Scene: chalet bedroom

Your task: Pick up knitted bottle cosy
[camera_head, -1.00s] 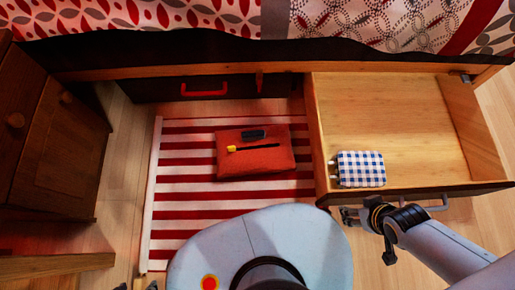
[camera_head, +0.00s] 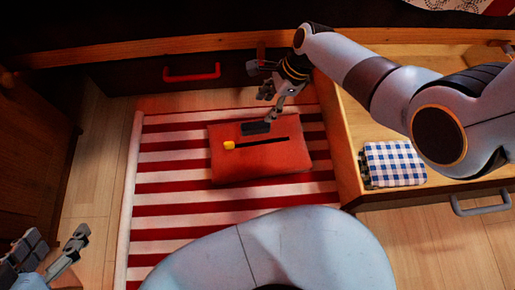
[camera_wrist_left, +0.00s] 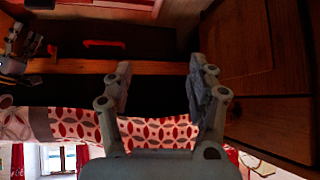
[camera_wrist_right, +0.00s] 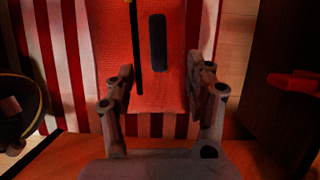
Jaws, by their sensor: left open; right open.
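I cannot tell for sure which thing is the knitted bottle cosy. A small dark grey block (camera_head: 256,128) lies on a flat red cushion-like pad (camera_head: 290,160). Beside it lies a thin black stick (camera_head: 265,141) with a yellow end (camera_head: 229,145). My right gripper (camera_head: 260,93) is open and empty, just beyond the dark block. In the right wrist view the dark block (camera_wrist_right: 158,42) shows ahead of the open right fingertips (camera_wrist_right: 166,75), apart from them. My left gripper (camera_head: 58,245) is open and empty at the lower left; its fingers also show in the left wrist view (camera_wrist_left: 160,68).
The pad lies on a red-and-white striped rug (camera_head: 165,210). An open wooden drawer (camera_head: 350,165) at the right holds a blue checked folded cloth (camera_head: 395,163). A shut drawer with a red handle (camera_head: 192,76) is behind. A dark cabinet (camera_head: 30,150) stands at the left.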

